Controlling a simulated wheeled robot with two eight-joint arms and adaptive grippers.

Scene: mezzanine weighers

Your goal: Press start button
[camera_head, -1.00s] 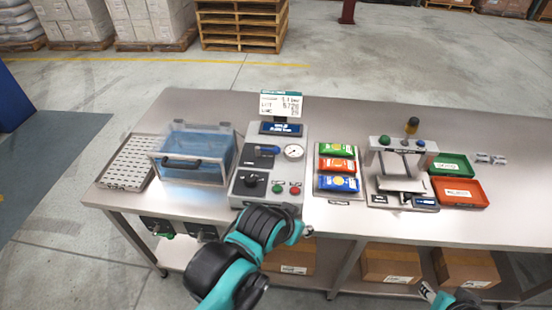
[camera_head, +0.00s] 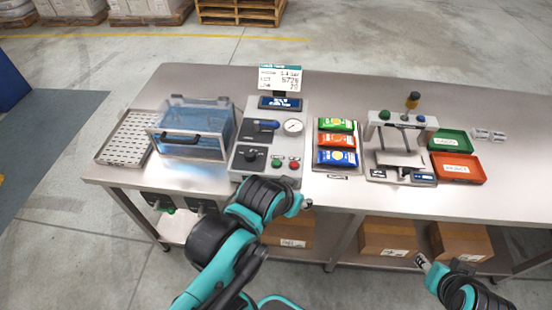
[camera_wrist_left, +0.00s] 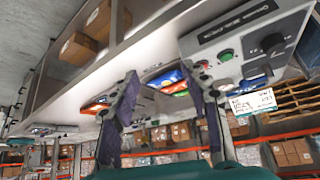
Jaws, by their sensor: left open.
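A grey control panel (camera_head: 270,140) stands on the steel table. Its front carries a green button (camera_head: 278,162), a red button (camera_head: 294,166) and a black knob (camera_head: 250,155). My left gripper (camera_head: 307,203) is just in front of the table edge, below and slightly right of the red button, touching neither button. Its fingers (camera_wrist_left: 160,76) are apart and empty. My right gripper (camera_head: 423,262) is low at the right, in front of the table; its jaw opening is unclear.
A clear-fronted blue bin (camera_head: 195,130) and a perforated tray (camera_head: 126,138) are left of the panel. Coloured packets (camera_head: 337,141), a press-like device (camera_head: 400,130) and green (camera_head: 452,139) and red (camera_head: 458,167) trays are to its right. Cardboard boxes (camera_head: 388,238) sit below.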

